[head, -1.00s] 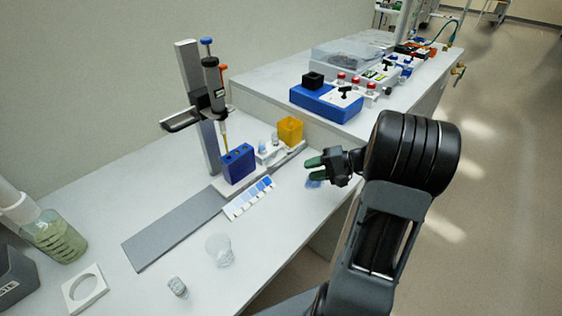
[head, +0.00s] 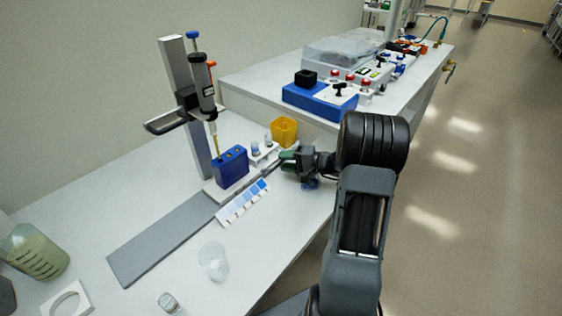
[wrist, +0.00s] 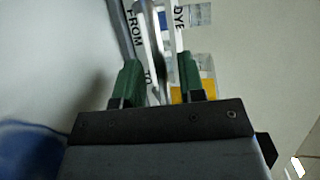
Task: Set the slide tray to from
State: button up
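A long grey rail (head: 160,240) lies on the bench. A white tray-like base (head: 265,159) with small vials sits near its far end, beside a blue block (head: 231,167) with holes; I cannot tell for sure which part slides. My gripper (head: 289,157), with green fingertips, is low at the right of this base. In the wrist view, the fingers (wrist: 159,80) are apart, with pale and metallic strips (wrist: 150,40) running between and beyond them. Labels FROM, TO and DYE show there. I cannot tell whether the fingers touch anything.
A yellow cup (head: 284,131) stands just behind my gripper. A pipette on a stand (head: 203,85) rises over the blue block. A colour card (head: 243,203), a clear cup (head: 213,260) and a small vial (head: 169,302) are nearer. A raised shelf with a blue device (head: 318,101) is behind.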

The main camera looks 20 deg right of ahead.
jog(key=shift+x, duration=1)
grip_shut()
